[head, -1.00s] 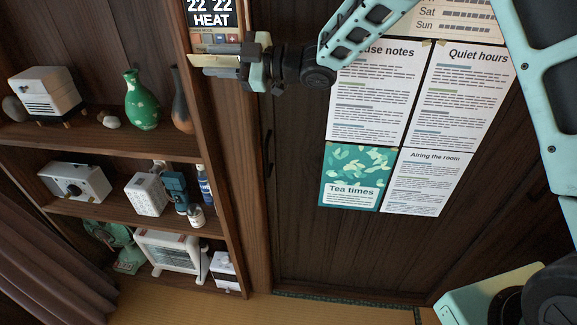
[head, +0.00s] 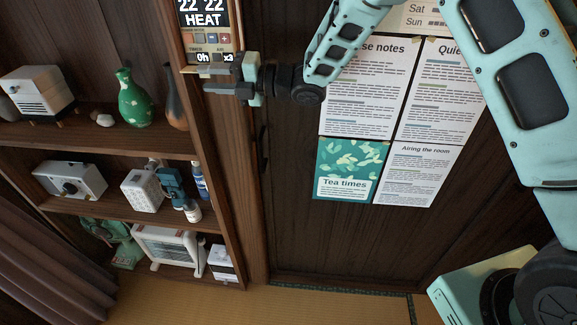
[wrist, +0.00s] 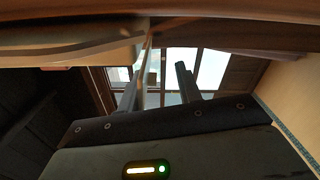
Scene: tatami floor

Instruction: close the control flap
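The wall control panel (head: 206,30) is at the top of the head view. It shows "22 22 HEAT", a row of small buttons and a lower line reading "0h" and "x3". The control flap (head: 197,70) appears as a thin pale strip sticking out at the panel's lower edge, so it looks open. My gripper (head: 214,80) is just below the panel, with its fingers pointing left beside the flap. Whether it touches the flap cannot be told. A pale surface (wrist: 70,45) fills that view's upper left.
A wooden shelf (head: 120,140) at left holds a green vase (head: 134,100), a white heater (head: 170,250) and several other items. Posted notices (head: 365,90) hang on the dark door at right. Tatami floor (head: 330,308) is clear below.

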